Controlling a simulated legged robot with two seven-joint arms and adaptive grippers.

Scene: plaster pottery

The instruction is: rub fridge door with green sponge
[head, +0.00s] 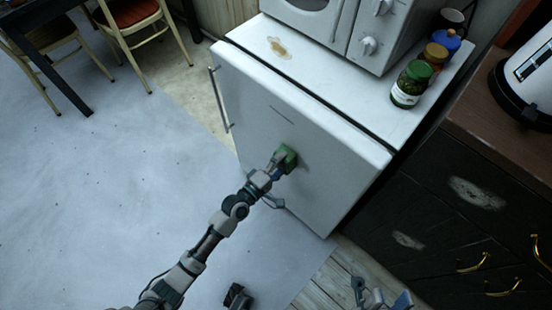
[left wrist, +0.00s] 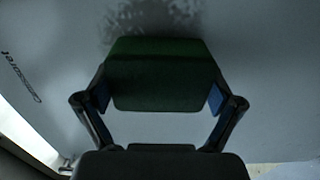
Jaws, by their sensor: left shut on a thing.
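The white fridge door (head: 245,105) faces me in the middle of the head view. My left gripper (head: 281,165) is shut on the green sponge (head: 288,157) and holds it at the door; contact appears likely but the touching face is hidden. In the left wrist view, the sponge (left wrist: 160,75) sits between the two blue finger pads. A dark smudge (left wrist: 150,22) shows on the door just above the sponge there. My right gripper (head: 381,297) is at the bottom edge of the head view, apart from the fridge, with its fingers spread and empty.
A white microwave (head: 330,25) and several jars, one green-lidded (head: 410,84), stand on the fridge top. The door's metal handle (head: 219,100) is on its left side. Dark drawers (head: 440,225) stand at the right. The floor left of the fridge is clear; chairs (head: 130,20) are farther back.

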